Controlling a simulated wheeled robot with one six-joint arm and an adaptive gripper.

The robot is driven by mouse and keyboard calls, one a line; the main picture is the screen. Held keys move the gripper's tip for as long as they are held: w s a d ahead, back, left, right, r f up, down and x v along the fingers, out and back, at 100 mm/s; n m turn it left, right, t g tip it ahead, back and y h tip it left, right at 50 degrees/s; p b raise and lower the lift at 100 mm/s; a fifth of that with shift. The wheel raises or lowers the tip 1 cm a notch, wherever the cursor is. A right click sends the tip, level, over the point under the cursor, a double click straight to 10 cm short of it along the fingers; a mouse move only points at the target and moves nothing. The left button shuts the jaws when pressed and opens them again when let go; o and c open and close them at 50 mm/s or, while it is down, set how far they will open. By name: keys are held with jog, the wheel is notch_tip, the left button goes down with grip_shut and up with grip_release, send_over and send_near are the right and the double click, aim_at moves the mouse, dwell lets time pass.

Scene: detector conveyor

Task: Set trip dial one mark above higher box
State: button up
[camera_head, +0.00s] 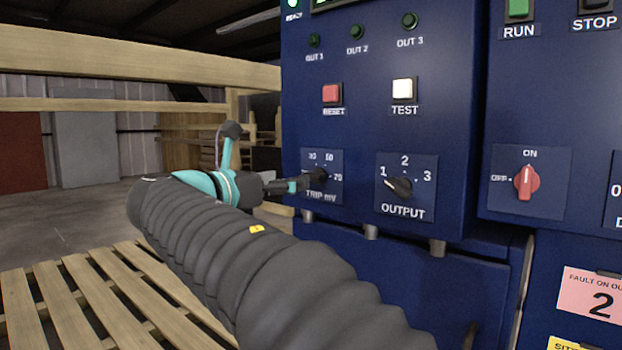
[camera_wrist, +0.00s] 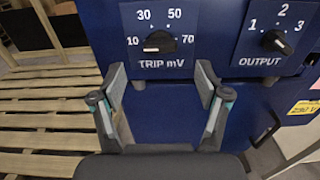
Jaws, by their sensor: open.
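The trip dial (camera_wrist: 159,41) is a black knob on a blue panel marked 10, 30, 50 and 70 in the wrist view. Its pointer seems to lie toward the left, near 10, but the fine angle is hard to tell. My gripper (camera_wrist: 161,80) is open and empty, its two fingers apart below and either side of the knob, not closed on it. In the head view, my gripper (camera_head: 298,184) is in front of the TRIP mV plate (camera_head: 322,196) and hides part of the dial. No box is in view.
The OUTPUT dial (camera_head: 400,187) sits just right of the trip dial and points near 1. RESET (camera_head: 332,94) and TEST (camera_head: 403,90) buttons are above. A red ON/OFF switch (camera_head: 527,183) is farther right. Wooden pallets (camera_head: 80,300) lie at left.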

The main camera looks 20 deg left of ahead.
aim_at(310, 175)
jog(key=x, duration=0.7)
jog(key=shift+w, duration=0.1)
jog(key=c, duration=1.2)
